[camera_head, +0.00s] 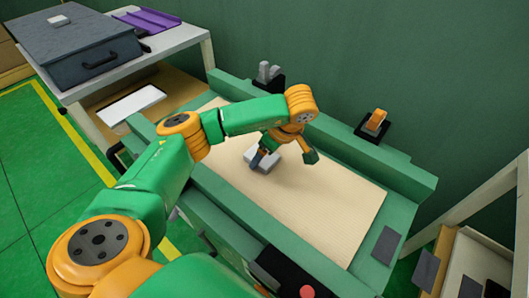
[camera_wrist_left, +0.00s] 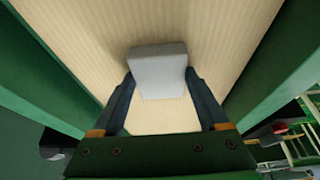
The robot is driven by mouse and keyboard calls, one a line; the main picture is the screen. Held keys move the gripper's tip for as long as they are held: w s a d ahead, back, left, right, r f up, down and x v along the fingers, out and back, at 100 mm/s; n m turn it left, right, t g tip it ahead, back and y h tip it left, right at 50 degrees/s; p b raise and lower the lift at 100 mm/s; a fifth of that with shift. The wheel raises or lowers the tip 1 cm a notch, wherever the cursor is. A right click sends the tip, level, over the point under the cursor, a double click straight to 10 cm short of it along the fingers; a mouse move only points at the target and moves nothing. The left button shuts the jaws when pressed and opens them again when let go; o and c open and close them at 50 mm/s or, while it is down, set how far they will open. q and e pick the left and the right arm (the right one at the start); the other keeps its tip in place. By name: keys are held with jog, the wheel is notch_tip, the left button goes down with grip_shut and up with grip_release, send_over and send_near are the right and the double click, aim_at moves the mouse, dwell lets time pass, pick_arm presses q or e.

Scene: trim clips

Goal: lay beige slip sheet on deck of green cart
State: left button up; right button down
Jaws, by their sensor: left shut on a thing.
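The beige slip sheet (camera_head: 310,210) lies flat over the deck of the green cart (camera_head: 398,172), between its raised long sides. It fills most of the wrist view (camera_wrist_left: 85,45). My left gripper (camera_head: 265,157) points down over the middle of the sheet. In the left wrist view its two dark fingers (camera_wrist_left: 160,88) are shut on a light grey block (camera_wrist_left: 160,62). The block also shows in the head view (camera_head: 262,162), at the sheet's surface. I cannot tell whether it is fixed to the sheet. My right gripper is not in view.
A white table (camera_head: 165,46) at the upper left holds a dark grey case (camera_head: 75,48) and a purple tray (camera_head: 150,19). Clamp-like parts, one orange (camera_head: 376,120) and one grey (camera_head: 268,72), stand along the cart's far side. A shelf with a bin (camera_head: 480,258) is at the lower right.

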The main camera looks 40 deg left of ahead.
pick_arm(q)
jog(key=shift+f+b, duration=0.3)
jog(key=shift+f, duration=0.2)
